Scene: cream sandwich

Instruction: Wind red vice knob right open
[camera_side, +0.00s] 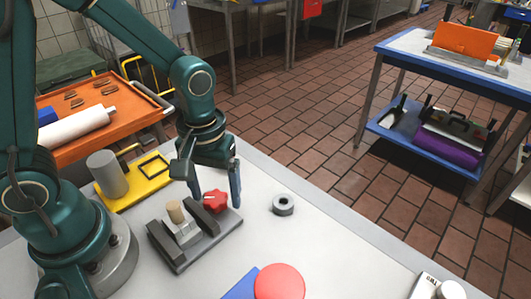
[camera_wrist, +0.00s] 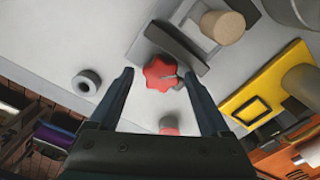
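The red lobed vice knob (camera_side: 215,201) sits at the right end of the dark grey vice (camera_side: 193,247) on the pale table. It also shows in the wrist view (camera_wrist: 160,73). The vice has dark jaws with a light grey block (camera_side: 183,233) between them, topped by a tan cork-like peg (camera_side: 175,211). My gripper (camera_side: 214,199) points down over the knob, one finger on each side of it. In the wrist view my gripper (camera_wrist: 157,73) is open, with the knob between the fingertips and gaps showing beside it.
A grey ring (camera_side: 284,204) lies right of the vice. A red disc (camera_side: 280,282) and a blue item (camera_side: 241,286) lie near the front. A yellow tray (camera_side: 126,199) with a grey cylinder (camera_side: 107,176) stands behind left.

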